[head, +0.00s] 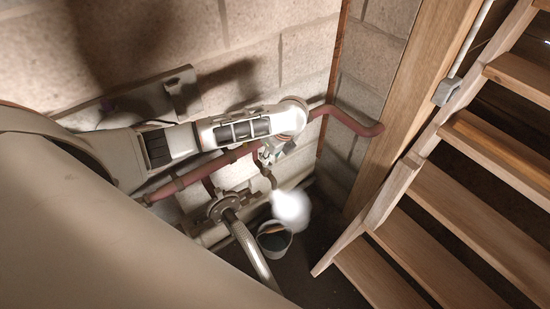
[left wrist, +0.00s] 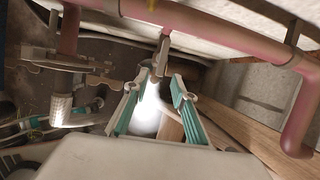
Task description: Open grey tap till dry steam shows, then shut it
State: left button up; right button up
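The grey tap (head: 266,157) hangs below the red pipe, partly hidden by my left gripper (head: 272,152). In the left wrist view the tap (left wrist: 161,58) lies just beyond the tips of my left gripper (left wrist: 156,88). Its two teal-lined fingers stand apart, with no clear grip on the tap; whether one touches it I cannot tell. A thick white steam cloud (head: 290,208) comes from below the tap's spout, and it also shows between the fingers (left wrist: 147,118). My right gripper is not in view.
A bucket (head: 274,240) stands on the floor below the steam. The red pipe (head: 345,118) runs along the block wall. A flanged valve with a braided hose (head: 240,232) is left of the bucket. Wooden stairs (head: 455,205) fill the right side.

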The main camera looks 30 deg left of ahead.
pick_arm(q)
jog(key=shift+w+a+r, duration=0.35)
jog(key=shift+a+r, duration=0.2)
jog(key=shift+x, duration=3.8)
grip_shut()
